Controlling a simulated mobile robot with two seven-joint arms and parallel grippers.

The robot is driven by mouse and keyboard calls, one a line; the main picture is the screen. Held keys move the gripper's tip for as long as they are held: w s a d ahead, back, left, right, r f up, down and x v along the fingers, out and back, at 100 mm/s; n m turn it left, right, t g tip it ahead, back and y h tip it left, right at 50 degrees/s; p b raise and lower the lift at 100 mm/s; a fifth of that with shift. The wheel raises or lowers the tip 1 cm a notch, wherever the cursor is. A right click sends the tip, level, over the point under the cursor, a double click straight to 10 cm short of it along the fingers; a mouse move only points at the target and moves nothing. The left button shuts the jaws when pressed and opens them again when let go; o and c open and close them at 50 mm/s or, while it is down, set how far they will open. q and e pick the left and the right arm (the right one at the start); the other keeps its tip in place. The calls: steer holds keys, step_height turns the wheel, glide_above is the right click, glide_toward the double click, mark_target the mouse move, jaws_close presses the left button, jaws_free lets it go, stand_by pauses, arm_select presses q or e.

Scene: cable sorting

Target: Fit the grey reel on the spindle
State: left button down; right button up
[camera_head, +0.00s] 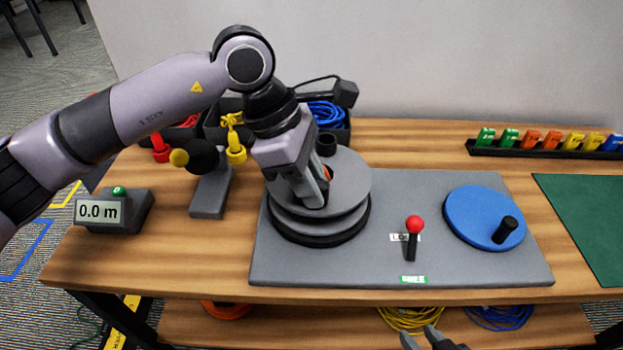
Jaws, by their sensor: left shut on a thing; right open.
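The grey reel (348,182) has two wide round flanges. It is at the left end of the grey base plate (400,190), over a black round disc (352,234). My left gripper (314,198) comes down from above and is shut on the reel near its middle. The gripper hides the reel's centre, and the spindle cannot be made out, so I cannot tell whether the reel is around it. A black knob (326,144) shows at the reel's far edge. My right gripper (424,338) is open and empty at the bottom edge, in front of the table.
A red-knobbed lever (413,230) and a blue disc with a black handle (470,212) are on the plate. A meter reading 0.0 m (100,211) stands left. Bins with cables (330,112) are behind. A tag rack (540,148) and green mat (590,215) are right.

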arm_select(q)
steer(key=shift+f, duration=0.15)
steer(key=c, duration=0.9)
jaws_free()
